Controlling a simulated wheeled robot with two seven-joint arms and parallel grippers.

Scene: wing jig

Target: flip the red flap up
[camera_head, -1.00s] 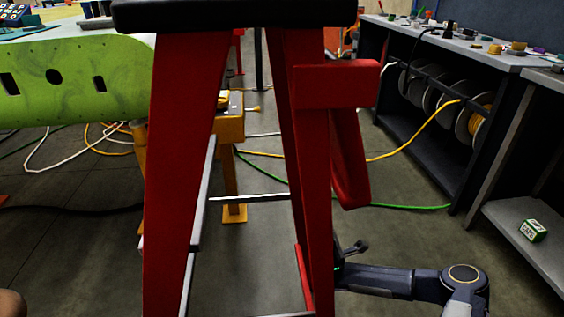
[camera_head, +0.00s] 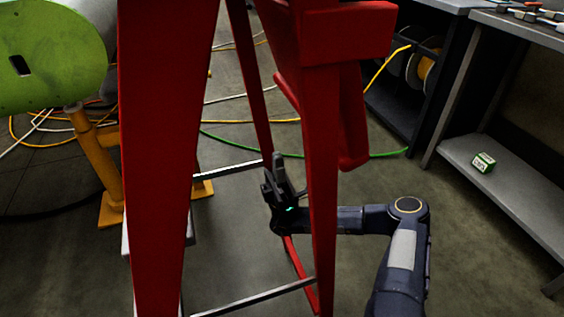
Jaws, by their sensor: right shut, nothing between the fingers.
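A red stand (camera_head: 166,150) with tall legs fills the middle of the view. A narrow red panel (camera_head: 352,120) hangs below the red block (camera_head: 346,34) at its upper right; it looks like the flap, but I cannot tell for sure. My right gripper (camera_head: 280,164) points upward, shut and empty. It shows in the gap between the stand's legs, left of the right front leg (camera_head: 322,190), with my arm passing behind that leg. The gripper is below and left of the hanging panel, apart from it. My left gripper is not in view.
Thin grey crossbars (camera_head: 255,297) join the legs low down. A green wing panel (camera_head: 50,60) on a yellow support (camera_head: 92,160) stands at left. A grey shelf unit (camera_head: 505,190) with a small green box (camera_head: 483,162) is at right. Cables cross the floor.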

